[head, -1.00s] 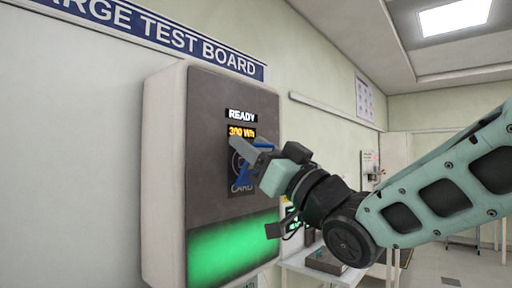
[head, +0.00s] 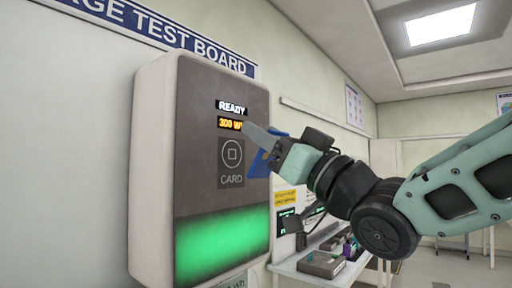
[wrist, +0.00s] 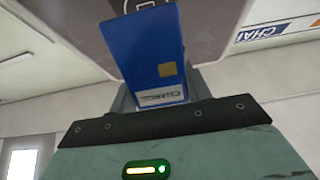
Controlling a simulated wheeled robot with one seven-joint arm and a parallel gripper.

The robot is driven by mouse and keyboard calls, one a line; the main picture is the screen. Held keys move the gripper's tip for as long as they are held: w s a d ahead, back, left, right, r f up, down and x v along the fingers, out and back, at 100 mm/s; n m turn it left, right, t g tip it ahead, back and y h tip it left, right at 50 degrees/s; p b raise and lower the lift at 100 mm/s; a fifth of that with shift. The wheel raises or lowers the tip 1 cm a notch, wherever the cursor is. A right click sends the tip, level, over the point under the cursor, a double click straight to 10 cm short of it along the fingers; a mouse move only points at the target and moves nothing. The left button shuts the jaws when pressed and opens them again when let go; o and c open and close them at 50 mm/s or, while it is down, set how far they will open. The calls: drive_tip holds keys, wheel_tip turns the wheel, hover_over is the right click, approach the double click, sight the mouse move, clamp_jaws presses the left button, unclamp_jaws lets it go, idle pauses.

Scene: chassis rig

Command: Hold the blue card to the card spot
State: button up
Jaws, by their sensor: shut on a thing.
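The blue card (head: 266,158) is in my gripper (head: 268,147), to the right of the card spot in the head view. The wrist view shows the card (wrist: 150,55) large, with a gold chip and a white printed label, its near end at the jaws. The card spot (head: 231,162) is a dark panel with a ring-and-square symbol and the word CARD, on the front of the grey unit (head: 196,140). The spot is now uncovered in the head view. I cannot tell the exact gap between card and unit.
The unit shows READY and an amber 300 W reading (head: 230,123), with a glowing green band (head: 222,245) below. A bench (head: 310,267) with boxes stands behind at the right. Open floor (head: 450,268) lies further right.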

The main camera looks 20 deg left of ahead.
drive_tip(key=d, duration=0.1)
drive_tip(key=s+d+b, duration=0.1)
drive_tip(key=d, duration=0.1)
drive_tip(key=s+d+b, duration=0.1)
drive_tip(key=shift+d, duration=0.35)
idle(0.7)
